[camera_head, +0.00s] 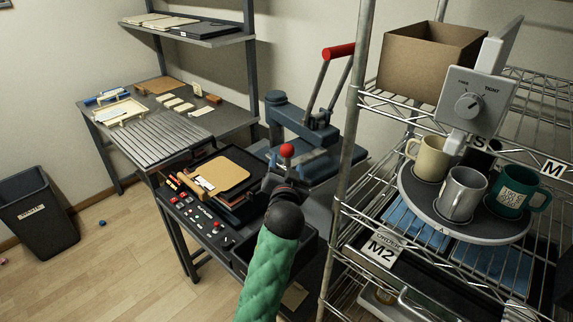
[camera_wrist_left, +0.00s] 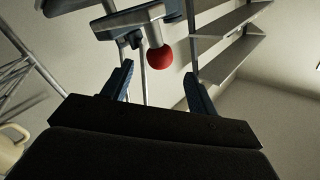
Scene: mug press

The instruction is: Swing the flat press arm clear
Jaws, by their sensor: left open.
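The flat press (camera_head: 290,112) is blue-grey and stands on the workbench behind my left arm. Its lever rises to a red grip (camera_head: 339,50). A red ball knob (camera_head: 287,150) shows at the front of the press, just beyond my left gripper (camera_head: 283,181). In the left wrist view the two fingers (camera_wrist_left: 159,75) are spread apart. The red knob (camera_wrist_left: 160,57) appears ahead, between the fingertips in the picture; I see no contact. The wrist hides part of the press's lower front. My right gripper is not in view.
A wire rack (camera_head: 345,215) stands close on the right, with mugs on a round turntable (camera_head: 415,195) and a cardboard box (camera_head: 432,60). A control panel (camera_head: 200,222) and a stack of boards (camera_head: 220,172) lie left of the gripper. A bin (camera_head: 38,215) stands far left.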

